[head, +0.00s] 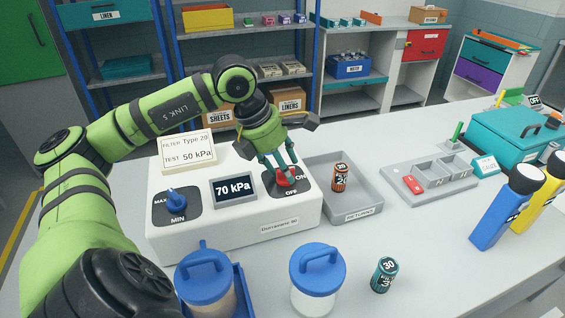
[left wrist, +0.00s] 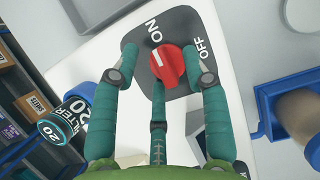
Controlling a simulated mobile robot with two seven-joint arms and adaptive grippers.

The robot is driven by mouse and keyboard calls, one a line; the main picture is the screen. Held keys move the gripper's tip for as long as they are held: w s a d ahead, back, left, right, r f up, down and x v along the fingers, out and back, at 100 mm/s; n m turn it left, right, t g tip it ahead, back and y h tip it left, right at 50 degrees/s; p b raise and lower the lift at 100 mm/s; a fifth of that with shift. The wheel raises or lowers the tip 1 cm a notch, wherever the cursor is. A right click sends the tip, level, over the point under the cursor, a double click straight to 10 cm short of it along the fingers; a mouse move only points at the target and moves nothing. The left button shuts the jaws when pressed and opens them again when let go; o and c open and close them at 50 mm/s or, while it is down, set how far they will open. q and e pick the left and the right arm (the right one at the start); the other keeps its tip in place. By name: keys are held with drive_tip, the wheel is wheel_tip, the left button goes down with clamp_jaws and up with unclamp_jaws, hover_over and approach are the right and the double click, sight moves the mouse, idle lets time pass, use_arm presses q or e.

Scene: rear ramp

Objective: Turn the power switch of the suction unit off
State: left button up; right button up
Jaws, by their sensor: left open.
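The suction unit (head: 235,225) is a white box with a 70 kPa display (head: 235,190) and a blue MAX/MIN knob (head: 176,200). Its red power switch (left wrist: 168,66) sits on a dark plate with ON and OFF labels. In the left wrist view the switch's white mark lies on the side towards ON. My left gripper (head: 284,172) is above the switch, pointing down. Its teal fingers (left wrist: 160,62) are open around the red switch; whether they touch it I cannot tell. In the head view the fingers partly cover the switch. My right gripper is not in view.
A grey returns tray (head: 358,211) with an orange can (head: 340,177) stands right of the unit. Blue-lidded canisters (head: 318,275) and a teal can (head: 384,275) stand in front. A filter sign (head: 187,150) stands at the unit's back left. Flashlights (head: 507,207) stand far right.

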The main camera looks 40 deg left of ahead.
use_arm(q)
drive_tip(key=shift+c, duration=1.2)
clamp_jaws()
drive_tip(key=shift+s, duration=0.15)
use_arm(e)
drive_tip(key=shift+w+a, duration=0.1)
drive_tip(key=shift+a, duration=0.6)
